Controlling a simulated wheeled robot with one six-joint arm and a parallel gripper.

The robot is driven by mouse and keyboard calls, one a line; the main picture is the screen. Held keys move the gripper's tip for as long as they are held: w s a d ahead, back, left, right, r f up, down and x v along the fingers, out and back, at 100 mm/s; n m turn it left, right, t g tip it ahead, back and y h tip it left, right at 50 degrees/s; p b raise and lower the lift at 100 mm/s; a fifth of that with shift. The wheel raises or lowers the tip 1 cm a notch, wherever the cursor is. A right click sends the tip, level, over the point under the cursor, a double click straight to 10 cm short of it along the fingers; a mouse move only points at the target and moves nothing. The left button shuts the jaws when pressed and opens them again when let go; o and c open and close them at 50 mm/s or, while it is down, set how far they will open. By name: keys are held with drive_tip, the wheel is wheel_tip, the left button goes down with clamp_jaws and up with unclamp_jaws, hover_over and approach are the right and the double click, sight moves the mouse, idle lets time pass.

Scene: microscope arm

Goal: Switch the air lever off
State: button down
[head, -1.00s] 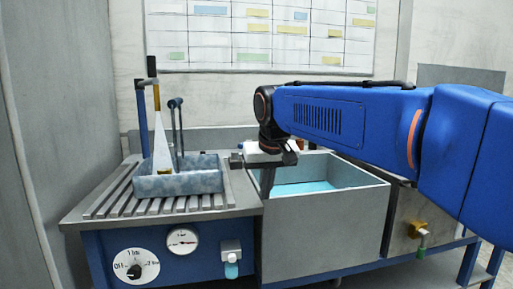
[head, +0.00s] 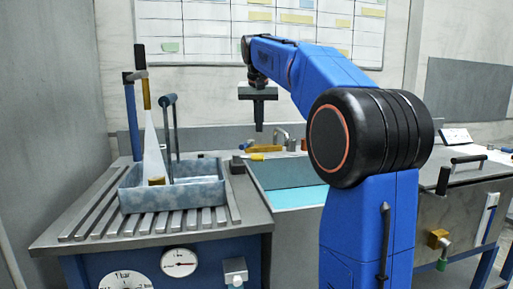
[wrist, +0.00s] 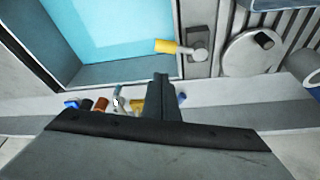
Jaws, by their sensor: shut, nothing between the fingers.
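A small lever with a yellow handle (head: 257,157) sits on a grey block at the back left corner of the blue-floored basin. In the wrist view its yellow handle (wrist: 167,46) points left from the grey pivot, towards the basin. I cannot read any label that marks it as the air lever. My gripper (head: 259,128) is shut and empty, pointing down above the back of the bench. In the wrist view its fingertips (wrist: 161,78) are apart from the lever, below it in the picture.
The basin (head: 283,173) lies right of the slatted drain top, which holds a blue-grey tray (head: 175,200) and an upright black-handled tool (head: 141,70). Small fittings (head: 280,140) line the back edge. A dial (head: 125,283) and gauge (head: 179,262) are on the front.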

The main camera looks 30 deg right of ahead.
sight(250, 158)
drive_tip(key=shift+w+d+r, duration=0.15)
drive_tip(key=shift+w+d, duration=0.2)
drive_tip(key=shift+w, duration=0.25)
drive_tip(key=shift+w+d+r, duration=0.15)
drive_tip(key=shift+w+d, duration=0.15)
drive_tip(key=shift+w, duration=0.3)
wheel_tip(250, 158, down, 10)
drive_tip(key=shift+s+a, duration=0.15)
drive_tip(key=shift+s, duration=0.05)
